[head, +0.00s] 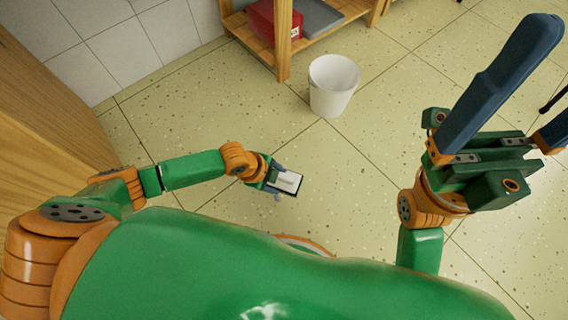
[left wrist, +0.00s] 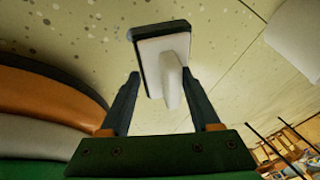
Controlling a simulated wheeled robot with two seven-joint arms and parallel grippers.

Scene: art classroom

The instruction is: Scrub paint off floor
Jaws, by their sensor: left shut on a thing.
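A scrub brush (head: 285,182) with a pale back and a dark edge is in my left gripper (head: 273,180), above the floor. In the left wrist view the brush (left wrist: 160,42) shows its pale handle between the two fingers of the left gripper (left wrist: 163,88). My right gripper (head: 532,105) is raised at the right, its blue fingers apart with nothing seen between them; one finger is cut off by the picture edge. The floor (head: 390,130) is pale yellow-green tile with speckles. I cannot make out a distinct paint patch; my body hides the nearer floor.
A white bin (head: 331,98) stands on the floor beyond the brush. Behind it is a wooden shelf (head: 284,45) with a red box (head: 272,22). A wooden cabinet (head: 50,110) stands close on the left by a tiled wall (head: 110,55).

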